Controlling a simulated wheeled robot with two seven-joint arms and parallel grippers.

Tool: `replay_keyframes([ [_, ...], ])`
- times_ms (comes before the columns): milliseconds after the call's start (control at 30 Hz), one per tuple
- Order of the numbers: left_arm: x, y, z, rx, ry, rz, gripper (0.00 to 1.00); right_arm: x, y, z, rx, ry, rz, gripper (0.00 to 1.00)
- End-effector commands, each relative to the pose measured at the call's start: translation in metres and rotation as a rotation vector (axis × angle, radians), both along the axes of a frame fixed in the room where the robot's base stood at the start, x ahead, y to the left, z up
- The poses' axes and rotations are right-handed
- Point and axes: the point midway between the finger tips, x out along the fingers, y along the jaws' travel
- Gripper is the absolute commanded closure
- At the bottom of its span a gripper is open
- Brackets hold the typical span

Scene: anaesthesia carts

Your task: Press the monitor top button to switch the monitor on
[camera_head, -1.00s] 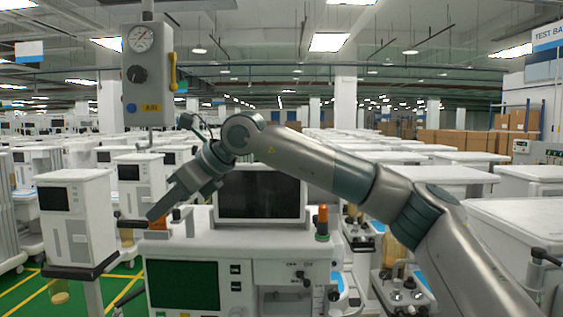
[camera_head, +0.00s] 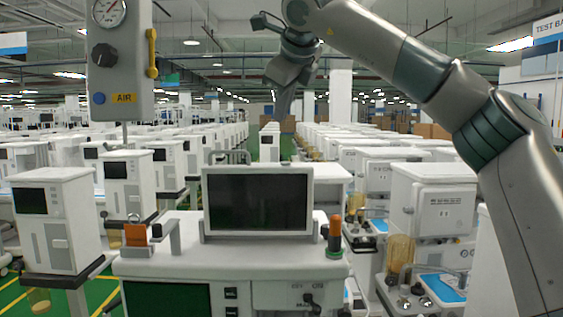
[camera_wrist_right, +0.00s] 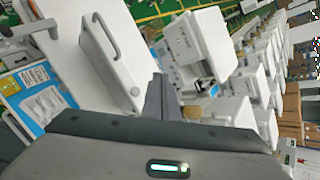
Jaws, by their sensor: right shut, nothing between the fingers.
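The monitor (camera_head: 257,200) stands upright on the white anaesthesia cart (camera_head: 180,264) in the head view, and its screen is dark. I cannot make out a button on its top edge. My right gripper (camera_head: 282,112) is shut and empty, pointing down in the picture above the monitor's top, apart from it. In the right wrist view the shut fingers (camera_wrist_right: 160,95) show in front of the palm. A white box with a handle (camera_wrist_right: 100,60) lies left of them there; I cannot tell which unit it is. My left gripper is not in view.
A gauge box marked AIR (camera_head: 120,60) hangs at the upper left. An orange-topped cylinder (camera_head: 334,237) stands right of the monitor, and an orange block (camera_head: 137,235) left of it. Rows of white carts (camera_head: 432,200) fill the background.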

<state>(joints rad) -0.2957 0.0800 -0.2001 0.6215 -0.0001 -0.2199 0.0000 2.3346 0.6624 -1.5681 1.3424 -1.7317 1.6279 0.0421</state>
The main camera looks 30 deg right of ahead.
Motion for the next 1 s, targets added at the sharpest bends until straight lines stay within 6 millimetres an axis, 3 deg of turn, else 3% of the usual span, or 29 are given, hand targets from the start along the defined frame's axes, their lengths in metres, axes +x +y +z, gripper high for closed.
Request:
replay_keyframes([
  [167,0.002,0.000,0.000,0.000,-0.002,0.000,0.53,-0.006,-0.011,0.009,-0.010,-0.004,-0.031,1.00],
  [567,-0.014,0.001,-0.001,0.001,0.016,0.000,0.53,-0.006,-0.012,0.008,-0.011,-0.004,-0.032,1.00],
  [1000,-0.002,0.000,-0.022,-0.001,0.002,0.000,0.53,-0.005,-0.012,-0.022,-0.011,-0.005,-0.031,1.00],
])
